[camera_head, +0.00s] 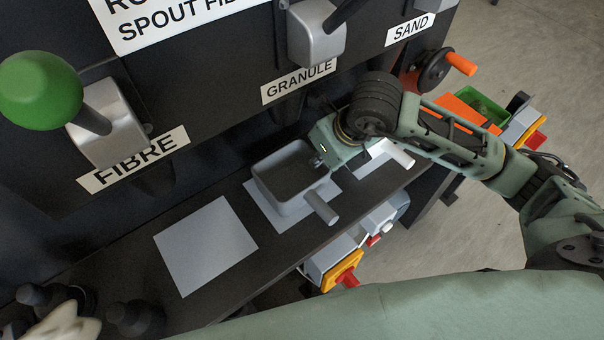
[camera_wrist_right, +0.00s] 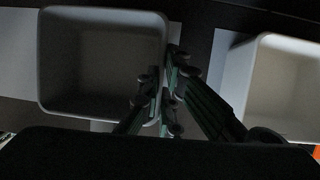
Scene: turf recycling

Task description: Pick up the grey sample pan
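The grey sample pan (camera_head: 266,184) is an open square pan with a short round handle toward the shelf's front edge. It sits over a pale sheet on the dark shelf, under the GRANULE label. In the right wrist view the pan (camera_wrist_right: 100,110) fills the upper left. My right gripper (camera_head: 318,161) is at the pan's right rim. In the right wrist view its fingers (camera_wrist_right: 160,88) are close together around the pan's right wall, seemingly one on each side; whether they press on it is unclear.
A white pan (camera_head: 398,152) stands to the right, partly behind my right gripper; it also shows in the wrist view (camera_wrist_right: 285,85). A bare pale sheet (camera_head: 205,245) lies left. The dispenser panel (camera_head: 225,60) rises behind. Yellow-and-red switches (camera_head: 345,275) sit below the shelf.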

